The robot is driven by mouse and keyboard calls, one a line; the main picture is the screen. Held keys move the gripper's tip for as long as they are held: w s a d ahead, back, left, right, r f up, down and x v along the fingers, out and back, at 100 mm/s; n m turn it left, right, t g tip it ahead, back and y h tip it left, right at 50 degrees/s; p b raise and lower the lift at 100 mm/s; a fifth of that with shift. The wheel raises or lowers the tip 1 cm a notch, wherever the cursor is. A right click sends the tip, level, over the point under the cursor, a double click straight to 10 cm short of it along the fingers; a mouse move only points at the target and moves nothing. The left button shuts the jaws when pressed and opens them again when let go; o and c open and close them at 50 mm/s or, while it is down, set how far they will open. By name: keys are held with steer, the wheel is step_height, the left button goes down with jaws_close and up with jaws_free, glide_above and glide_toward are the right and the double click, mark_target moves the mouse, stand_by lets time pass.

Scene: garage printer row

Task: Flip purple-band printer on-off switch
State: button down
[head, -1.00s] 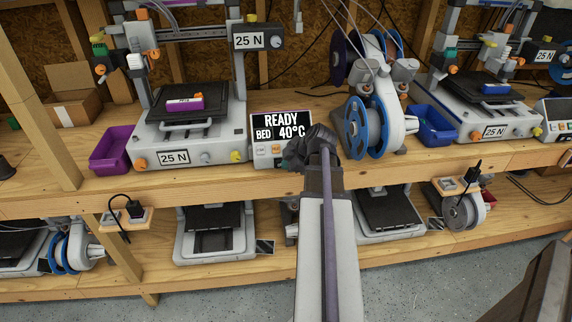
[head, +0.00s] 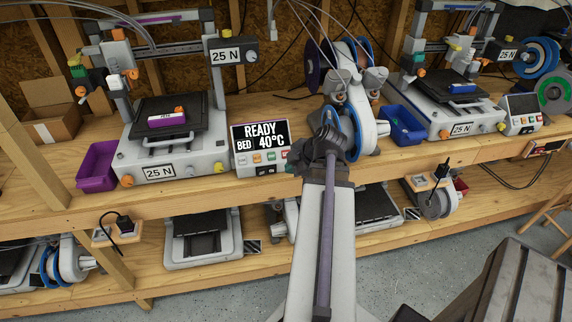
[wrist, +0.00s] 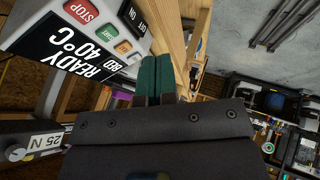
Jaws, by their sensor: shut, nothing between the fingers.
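The printer (head: 175,150) on the left of the upper shelf has a purple block (head: 167,119) on its bed and a purple bin (head: 97,167) beside it. Its control box (head: 262,146) reads READY, BED 40°C. In the wrist view the box has a red STOP button (wrist: 82,10), smaller coloured buttons and a dark switch (wrist: 133,16) by ON and OFF labels. Which way the switch is tipped I cannot tell. My gripper (wrist: 154,72) is shut and empty, its teal fingers close to the box's edge, apart from the switch. In the head view my wrist hides the fingertips.
A spool unit with blue rims (head: 362,125) stands just right of the control box. A blue bin (head: 402,124) and a second printer (head: 450,112) are farther right. More printers and a power strip (head: 118,230) lie lower. A wooden post (head: 35,180) stands left.

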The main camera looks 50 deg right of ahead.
mark_target(267, 171)
steer(key=shift+n+y, duration=0.4)
steer(key=shift+n, duration=0.2)
steer(key=shift+w+d+r+b+x, duration=0.15)
steer(key=shift+w+r+b+x, duration=0.2)
steer(key=shift+b+x, duration=1.4)
steer(key=shift+w+d+r+b+x, duration=0.2)
steer(key=shift+w+b+x, duration=0.55)
steer(key=shift+x, duration=1.65)
steer(key=shift+w+d+r+b+x, duration=0.1)
steer(key=shift+r+b+x, duration=0.2)
steer(key=shift+b+x, duration=1.55)
steer(key=shift+w+f, duration=0.1)
steer(key=shift+f, duration=0.1)
